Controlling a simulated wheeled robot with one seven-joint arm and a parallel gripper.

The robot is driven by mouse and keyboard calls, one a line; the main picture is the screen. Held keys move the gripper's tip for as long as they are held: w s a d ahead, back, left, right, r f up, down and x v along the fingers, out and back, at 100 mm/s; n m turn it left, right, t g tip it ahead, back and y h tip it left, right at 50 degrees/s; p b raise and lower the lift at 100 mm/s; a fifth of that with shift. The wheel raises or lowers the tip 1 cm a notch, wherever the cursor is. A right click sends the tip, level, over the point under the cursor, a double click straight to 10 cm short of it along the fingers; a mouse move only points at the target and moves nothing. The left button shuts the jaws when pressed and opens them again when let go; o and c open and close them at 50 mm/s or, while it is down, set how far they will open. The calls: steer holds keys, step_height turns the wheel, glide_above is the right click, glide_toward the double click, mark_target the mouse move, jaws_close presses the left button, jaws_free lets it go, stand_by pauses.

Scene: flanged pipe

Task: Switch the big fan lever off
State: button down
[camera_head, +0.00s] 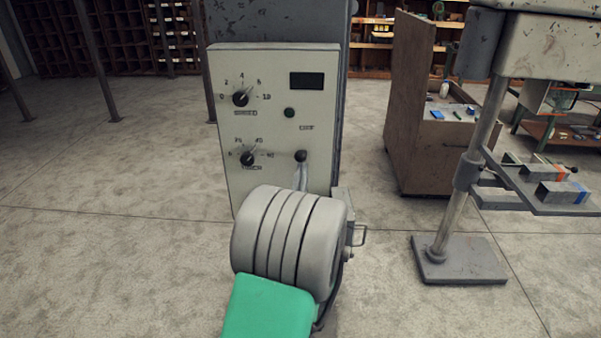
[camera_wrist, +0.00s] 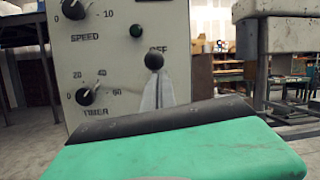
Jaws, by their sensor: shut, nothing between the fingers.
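The lever has a round black knob (camera_head: 301,156) on a pale grey tapered shaft, at the lower right of a cream control panel (camera_head: 225,190). Its knob also shows in the wrist view (camera_wrist: 154,61), upright, just below the "OFF" label. The lower shaft is hidden behind my gripper's casing in the wrist view. My gripper (camera_wrist: 175,119) shows there as a green body with a black front edge, in front of and below the knob. It is shut and appears empty. The fingertips cannot be made out, and contact with the lever cannot be seen.
Speed dial (camera_head: 241,98) and timer dial (camera_head: 248,158) sit left on the panel, with a dark display (camera_head: 307,80) at top right. A brown cabinet (camera_head: 408,110) and a grey stand (camera_head: 460,255) are to the right. Open concrete floor lies left.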

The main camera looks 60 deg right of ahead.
steer(key=shift+d+r+p, duration=0.2)
steer(key=shift+r+p, duration=0.2)
steer(key=shift+r, duration=1)
step_height(320, 180, down, 7)
steer(key=b, duration=0.5)
steer(key=s+a+r, duration=0.3)
steer(key=a, duration=0.6)
steer(key=shift+s+r, duration=0.3)
